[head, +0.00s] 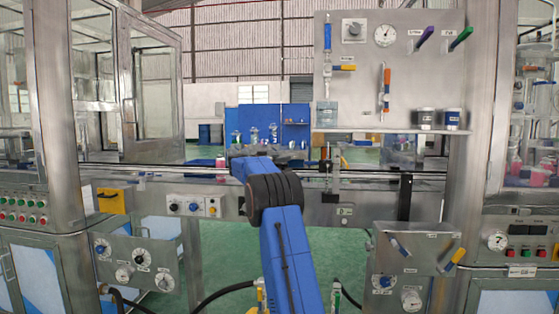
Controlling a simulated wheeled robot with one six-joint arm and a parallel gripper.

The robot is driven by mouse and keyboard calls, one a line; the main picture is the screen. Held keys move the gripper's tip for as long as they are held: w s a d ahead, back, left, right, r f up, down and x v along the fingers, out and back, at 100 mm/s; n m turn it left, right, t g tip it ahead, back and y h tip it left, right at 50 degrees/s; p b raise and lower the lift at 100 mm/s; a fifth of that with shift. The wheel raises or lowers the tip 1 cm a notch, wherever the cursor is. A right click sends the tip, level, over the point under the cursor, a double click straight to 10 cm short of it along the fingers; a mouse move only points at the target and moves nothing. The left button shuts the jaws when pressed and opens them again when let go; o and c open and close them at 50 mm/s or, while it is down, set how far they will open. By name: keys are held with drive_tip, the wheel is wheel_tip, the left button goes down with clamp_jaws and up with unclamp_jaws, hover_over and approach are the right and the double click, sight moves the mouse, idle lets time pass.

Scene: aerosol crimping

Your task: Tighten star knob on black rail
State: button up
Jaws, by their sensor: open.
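My blue arm reaches up the middle of the picture to the conveyor. A dark grey part at its far end looks like my gripper (292,154); it is open, small and partly hidden by my own arm, and I cannot make out anything between its fingers. A black upright rail (405,198) is fixed to the front of the conveyor, right of my arm, and my gripper is apart from it. I cannot make out a star knob on the rail at this size.
The steel conveyor (375,178) runs across the middle. Behind it stands a panel (345,85) with gauges, valves and coloured handles. Below right is a box (410,248) with levers; below left is a panel with dials (140,257). Machine cabinets flank both sides. Black hoses lie low in front.

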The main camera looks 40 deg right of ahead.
drive_tip(key=shift+c, duration=0.6)
drive_tip(key=c, duration=0.9)
drive_tip(key=shift+w+m+g, duration=0.1)
drive_tip(key=shift+m+g, duration=0.4)
drive_tip(key=shift+g, duration=0.3)
drive_tip(key=shift+m+g, duration=0.3)
drive_tip(key=shift+g, duration=0.2)
drive_tip(key=o, duration=1)
drive_tip(key=shift+a, duration=0.1)
